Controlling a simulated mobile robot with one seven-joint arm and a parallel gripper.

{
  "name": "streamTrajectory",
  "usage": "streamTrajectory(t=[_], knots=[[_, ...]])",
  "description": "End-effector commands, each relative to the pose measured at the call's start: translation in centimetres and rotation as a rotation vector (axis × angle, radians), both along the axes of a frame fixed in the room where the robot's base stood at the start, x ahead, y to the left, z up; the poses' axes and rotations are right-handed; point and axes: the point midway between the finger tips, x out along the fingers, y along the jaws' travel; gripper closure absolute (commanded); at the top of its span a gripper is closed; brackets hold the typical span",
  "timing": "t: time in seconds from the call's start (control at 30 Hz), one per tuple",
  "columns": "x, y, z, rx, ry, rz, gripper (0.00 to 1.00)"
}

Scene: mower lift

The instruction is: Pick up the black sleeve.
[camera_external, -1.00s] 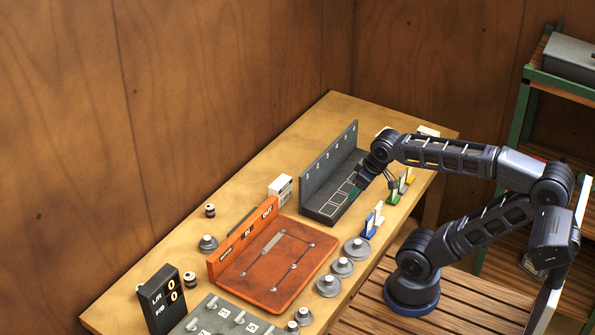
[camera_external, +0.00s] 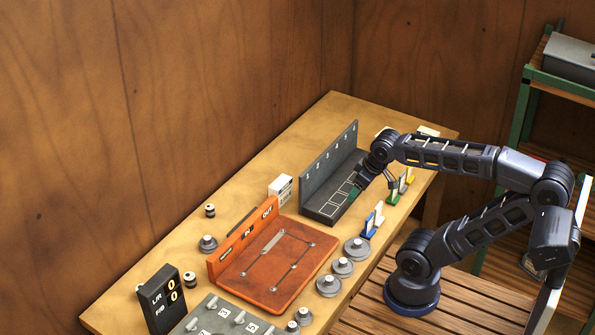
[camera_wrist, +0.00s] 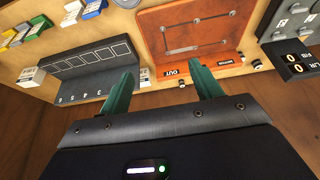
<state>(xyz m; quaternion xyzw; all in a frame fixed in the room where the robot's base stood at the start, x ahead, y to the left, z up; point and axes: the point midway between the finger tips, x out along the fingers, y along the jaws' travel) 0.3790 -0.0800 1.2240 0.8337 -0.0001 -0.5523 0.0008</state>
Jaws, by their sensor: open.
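No part is plainly marked as the black sleeve. The dark candidates are a small black cylinder with a pale top (camera_external: 210,210) at the back of the bench, a similar one (camera_external: 190,279) nearer the front left, and a dark flat bar (camera_external: 240,222) behind the orange fixture. In the wrist view, small dark pieces (camera_wrist: 257,65) lie beyond the orange fixture's lettered wall. My gripper (camera_external: 358,187) is over the grey numbered rack, right of these pieces. Its two green fingers (camera_wrist: 162,70) are wide apart and empty.
The orange fixture (camera_external: 300,278) lies mid-bench. The grey numbered rack (camera_external: 318,211) stands under my gripper, with a white box (camera_external: 281,188) beside it. Grey discs (camera_external: 357,249) and coloured holders (camera_external: 372,222) line the right edge. The bench's back left strip is mostly clear.

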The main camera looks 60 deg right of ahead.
Motion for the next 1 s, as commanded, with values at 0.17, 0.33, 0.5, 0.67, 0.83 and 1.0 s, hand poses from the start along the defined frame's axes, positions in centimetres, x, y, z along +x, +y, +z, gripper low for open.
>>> streamTrajectory(t=[0.17, 0.33, 0.5, 0.67, 0.83, 1.0], knots=[[0.0, 0.0, 0.0, 0.000, 0.000, 0.000, 0.36], [0.9, 0.2, 0.4, -0.009, 0.007, 0.027, 0.36], [4.1, 1.2, 1.4, -0.043, 0.036, 0.126, 0.36], [8.1, 2.7, 2.2, -0.082, 0.066, 0.252, 0.36], [12.5, 4.7, 2.5, -0.121, 0.097, 0.385, 0.36], [16.9, 7.1, 2.2, -0.156, 0.127, 0.520, 0.36]])
